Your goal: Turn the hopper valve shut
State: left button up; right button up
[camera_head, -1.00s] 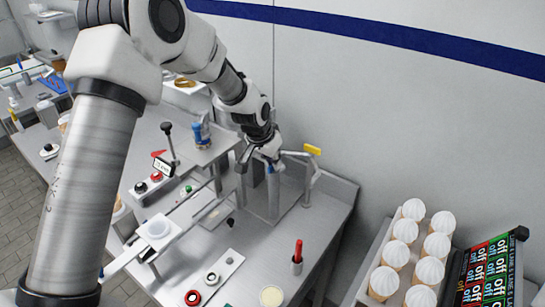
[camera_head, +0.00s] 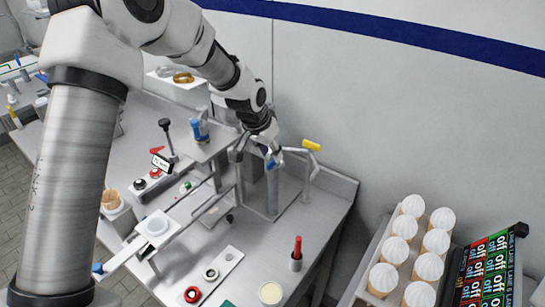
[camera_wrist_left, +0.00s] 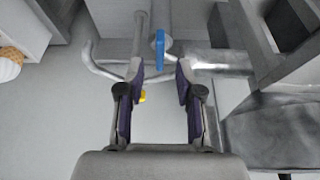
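The hopper valve appears to be the blue lever (camera_head: 273,163) on the upright metal pipe at the back of the bench. In the left wrist view the blue lever (camera_wrist_left: 160,48) stands just beyond and between my fingertips, with a gap on both sides. My left gripper (camera_head: 257,155) is above the pipe, with its fingers spread. The wrist view shows the left gripper (camera_wrist_left: 159,70) open and empty. A yellow handle (camera_head: 311,145) on a bent pipe is just to the right; it shows in part in the wrist view (camera_wrist_left: 142,97). My right gripper is out of view.
A red-topped item (camera_head: 297,252) and a button strip (camera_head: 215,275) lie nearer. A blue fitting (camera_head: 200,130) is left of the gripper. The wall is close behind.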

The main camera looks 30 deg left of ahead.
pick_arm(q)
jog(key=v, duration=0.8)
jog(key=shift+r, duration=0.3)
jog(key=shift+s, duration=0.15)
